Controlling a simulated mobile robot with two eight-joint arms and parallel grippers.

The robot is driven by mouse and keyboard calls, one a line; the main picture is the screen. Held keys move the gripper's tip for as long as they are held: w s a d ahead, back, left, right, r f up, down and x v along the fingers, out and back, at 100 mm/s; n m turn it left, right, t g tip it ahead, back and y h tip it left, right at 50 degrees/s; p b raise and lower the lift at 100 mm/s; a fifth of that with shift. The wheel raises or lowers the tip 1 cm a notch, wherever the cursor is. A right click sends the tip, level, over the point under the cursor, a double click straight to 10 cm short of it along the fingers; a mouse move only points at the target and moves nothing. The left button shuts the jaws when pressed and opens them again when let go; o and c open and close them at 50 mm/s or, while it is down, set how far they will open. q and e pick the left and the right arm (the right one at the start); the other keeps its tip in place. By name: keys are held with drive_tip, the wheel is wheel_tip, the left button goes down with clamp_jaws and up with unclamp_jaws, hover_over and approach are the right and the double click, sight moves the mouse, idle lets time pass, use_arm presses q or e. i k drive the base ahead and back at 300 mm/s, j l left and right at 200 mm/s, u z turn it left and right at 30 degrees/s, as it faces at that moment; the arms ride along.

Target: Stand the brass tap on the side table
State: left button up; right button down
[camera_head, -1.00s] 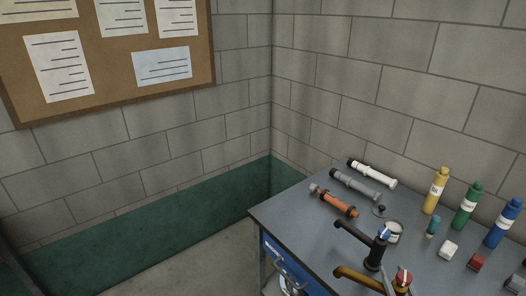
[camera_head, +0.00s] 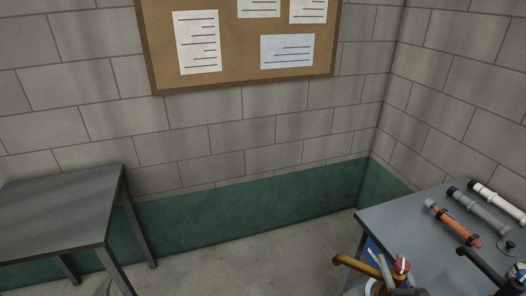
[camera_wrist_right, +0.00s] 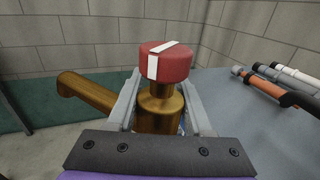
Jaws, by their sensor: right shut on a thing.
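The brass tap (camera_head: 362,265) has a red cap with a white stripe and a spout pointing left. It shows at the bottom right of the head view, in front of the workbench's left end. In the right wrist view the tap (camera_wrist_right: 157,105) is upright between the fingers of my right gripper (camera_wrist_right: 160,118), which is shut on its body below the cap. The side table (camera_head: 55,215), grey with a bare top, stands at the left of the head view, well apart from the tap. My left gripper is not in view.
The workbench (camera_head: 405,222) at right holds an orange pipe (camera_head: 452,222), a grey pipe (camera_head: 480,212), a white pipe (camera_head: 498,203) and a black tap (camera_head: 487,268). Open floor (camera_head: 240,262) lies between the two tables. A cork board (camera_head: 245,60) hangs on the wall.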

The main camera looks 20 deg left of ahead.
sight(48, 203)
drive_tip(key=j+u, duration=0.2)
drive_tip(key=j, duration=0.25)
drive_tip(key=i+j+u, duration=0.15)
drive_tip(key=j, duration=0.3)
drive_tip(key=j+u, duration=0.2)
drive_tip(key=j, duration=0.25)
drive_tip(key=i+j+u, duration=0.2)
drive_tip(key=j, duration=0.2)
drive_tip(key=i+j, duration=0.1)
drive_tip(key=j, duration=0.35)
drive_tip(key=i+j, duration=0.15)
drive_tip(key=j, duration=0.25)
drive_tip(key=i+j, duration=0.1)
drive_tip(key=j, duration=0.35)
drive_tip(key=i+j+u, duration=0.1)
drive_tip(key=j, duration=0.3)
drive_tip(key=i+j, duration=0.15)
drive_tip(key=j, duration=0.25)
drive_tip(key=i+j, duration=0.15)
drive_tip(key=j, duration=0.3)
